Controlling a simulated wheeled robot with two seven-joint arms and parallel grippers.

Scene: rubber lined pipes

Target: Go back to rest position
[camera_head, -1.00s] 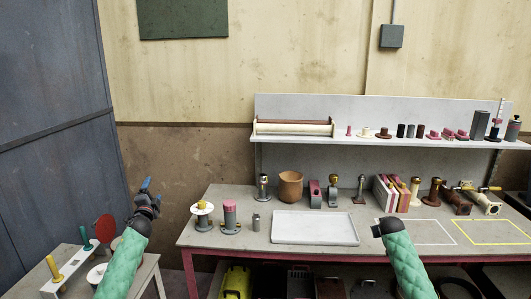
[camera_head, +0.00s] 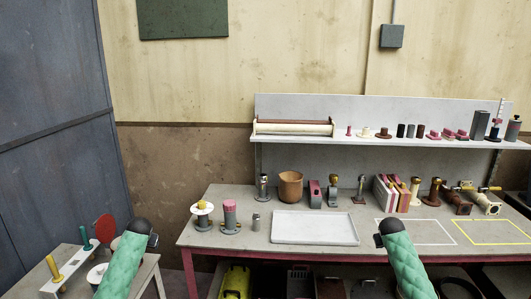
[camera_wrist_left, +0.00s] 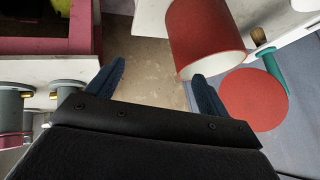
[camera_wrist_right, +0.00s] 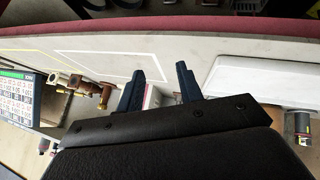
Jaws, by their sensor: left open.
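My left arm (camera_head: 124,262) rises from the lower left in the head view, beside the small side table (camera_head: 143,272). Its fingers are hidden there. In the left wrist view, my left gripper (camera_wrist_left: 157,82) has its blue fingers wide apart with nothing between them. A red cylinder (camera_wrist_left: 205,35) is near the right finger in that view. My right arm (camera_head: 408,265) stands in front of the main workbench in the head view, its fingers hidden. In the right wrist view, my right gripper (camera_wrist_right: 160,72) has its two fingers apart and nothing is seen held.
The workbench (camera_head: 205,247) holds a white tray (camera_head: 315,228), a brown pot (camera_head: 291,187) and several pipe fittings. A shelf (camera_head: 390,143) runs above. The side table carries a red disc (camera_head: 104,228) and a rack with a yellow-handled tool (camera_head: 54,268). Floor shows between the tables.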

